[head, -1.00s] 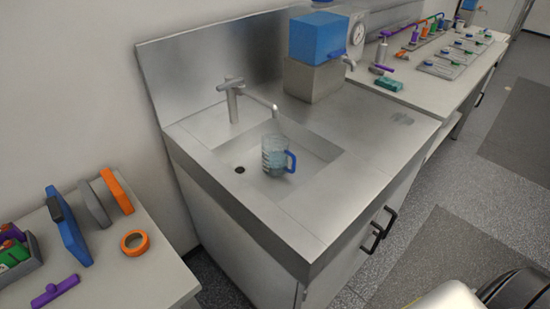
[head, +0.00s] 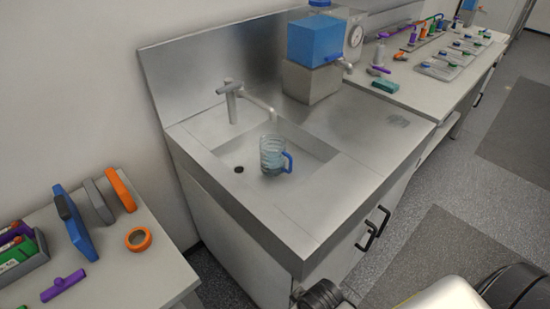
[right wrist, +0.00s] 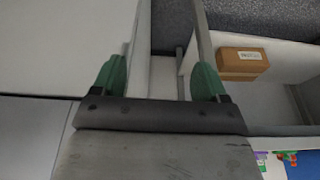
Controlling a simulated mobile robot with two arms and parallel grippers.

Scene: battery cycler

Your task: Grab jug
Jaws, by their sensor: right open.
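A clear jug (head: 271,157) with a blue handle (head: 287,162) stands upright in the steel sink (head: 318,148), under the tap's spout. Its handle faces right. My right gripper (right wrist: 158,80) shows in the right wrist view with its two green-padded fingers wide apart and nothing between them. The jug does not show in that view. A dark part of my arm (head: 322,295) shows at the bottom edge of the head view, well below the jug and apart from it. My left gripper is not in view.
The tap (head: 231,100) stands behind the jug. A blue and grey dispenser (head: 314,60) is on the counter's back right. A left table (head: 150,275) holds orange tape and tools. In the right wrist view, a brown box (right wrist: 243,64) lies in a pale compartment.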

